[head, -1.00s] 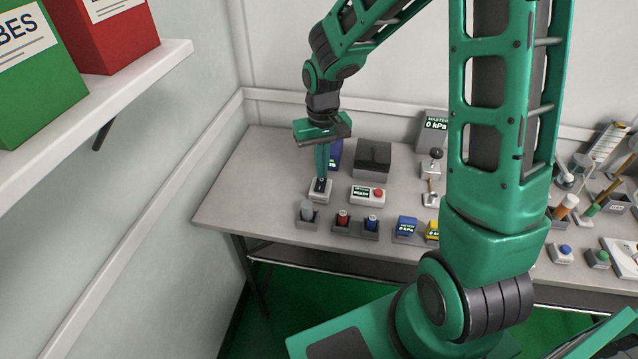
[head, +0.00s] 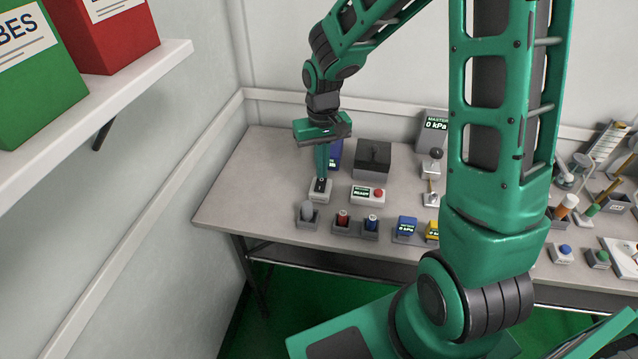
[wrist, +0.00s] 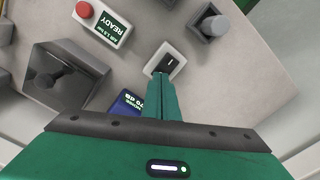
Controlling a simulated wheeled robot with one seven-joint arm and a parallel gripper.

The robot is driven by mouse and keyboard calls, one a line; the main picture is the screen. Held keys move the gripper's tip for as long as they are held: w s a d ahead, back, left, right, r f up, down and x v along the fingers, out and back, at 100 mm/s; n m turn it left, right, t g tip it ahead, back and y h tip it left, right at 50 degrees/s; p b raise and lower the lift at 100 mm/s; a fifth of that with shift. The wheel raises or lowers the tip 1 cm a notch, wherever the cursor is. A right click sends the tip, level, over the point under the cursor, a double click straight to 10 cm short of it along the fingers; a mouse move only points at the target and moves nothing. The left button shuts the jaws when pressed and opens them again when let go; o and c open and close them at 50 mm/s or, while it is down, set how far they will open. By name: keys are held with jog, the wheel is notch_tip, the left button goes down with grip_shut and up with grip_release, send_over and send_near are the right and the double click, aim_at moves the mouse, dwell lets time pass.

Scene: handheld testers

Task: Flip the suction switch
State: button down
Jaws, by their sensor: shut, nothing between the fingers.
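The suction switch appears to be the small pale box with a dark rocker (head: 319,191) on the left part of the bench; no label on it is readable. It also shows in the wrist view (wrist: 171,61), just beyond my fingertips. My gripper (head: 321,178) is shut and empty, pointing down with its fingertips at the switch's rocker. In the wrist view the closed green fingers (wrist: 161,76) reach the near edge of the box and hide part of it. I cannot tell whether they touch the rocker, or which way it is tipped.
A white box with a red button and READY display (head: 368,195) stands right of the switch. A grey holder (head: 307,215) is in front. A blue tester (head: 335,155) and dark grey box (head: 372,160) stand behind. Bare bench (head: 250,190) lies to the left.

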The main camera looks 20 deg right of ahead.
jog(key=shift+f, duration=0.65)
dwell(0.7)
jog(key=shift+r, duration=0.1)
notch_tip(320, 180, up, 7)
dwell(0.9)
dwell(0.3)
jog(key=s+d+r+m, duration=0.2)
jog(key=s+d, duration=0.3)
jog(key=s, duration=0.4)
jog(key=s+d+r+m, duration=0.1)
jog(key=s+d+r, duration=0.2)
jog(key=s, duration=0.6)
jog(key=s+d+r+m, duration=0.2)
jog(key=s+d, duration=0.5)
jog(key=s, duration=0.2)
jog(key=shift+s+d+r+m, duration=0.25)
jog(key=shift+s+r+m, duration=0.05)
jog(key=shift+r, duration=0.05)
